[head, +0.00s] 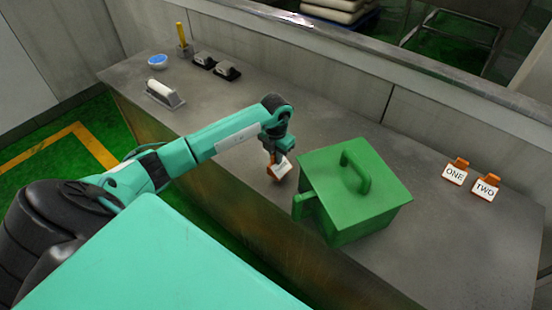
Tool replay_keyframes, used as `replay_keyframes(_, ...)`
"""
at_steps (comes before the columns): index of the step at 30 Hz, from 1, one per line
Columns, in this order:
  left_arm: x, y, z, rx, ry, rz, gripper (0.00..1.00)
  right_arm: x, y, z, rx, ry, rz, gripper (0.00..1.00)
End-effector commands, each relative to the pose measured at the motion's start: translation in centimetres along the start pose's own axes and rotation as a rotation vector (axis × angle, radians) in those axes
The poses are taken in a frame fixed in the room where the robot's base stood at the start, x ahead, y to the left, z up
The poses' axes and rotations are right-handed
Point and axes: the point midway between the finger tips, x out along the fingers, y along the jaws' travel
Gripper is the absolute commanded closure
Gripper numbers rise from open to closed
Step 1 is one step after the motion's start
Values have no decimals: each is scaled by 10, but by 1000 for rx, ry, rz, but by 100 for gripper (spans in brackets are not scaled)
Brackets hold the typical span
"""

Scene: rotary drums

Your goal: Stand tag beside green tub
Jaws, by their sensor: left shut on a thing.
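The green tub (357,208) stands on the grey bench near its front edge. It has a closed lid with a handle on top and another handle on its left side. My left gripper (275,158) is just left of the tub and is shut on a tag (280,168) with an orange frame and a white face. The tag is tilted in the jaws, and its lettering is too small to read. I cannot tell whether its lower edge touches the bench. My right gripper does not show.
At the far left are a blue-filled bowl (158,61), a yellow-handled tool (183,37), a white-handled trowel (164,94) and two dark blocks (227,71). A wall runs behind the bench (330,115).

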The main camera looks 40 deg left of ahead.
Motion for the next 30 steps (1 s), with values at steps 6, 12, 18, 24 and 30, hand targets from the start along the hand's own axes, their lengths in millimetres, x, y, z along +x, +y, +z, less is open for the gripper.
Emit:
replay_keyframes(6,25,-1,0,0,1,-1,100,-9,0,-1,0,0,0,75)
replay_keyframes(12,26,0,0,1,0,-1,100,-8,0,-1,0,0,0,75)
replay_keyframes(18,29,0,0,0,0,0,74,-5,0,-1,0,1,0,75)
replay_keyframes(24,29,0,0,0,0,-1,64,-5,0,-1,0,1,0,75)
replay_keyframes(30,26,-1,0,0,0,-1,64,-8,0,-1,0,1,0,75)
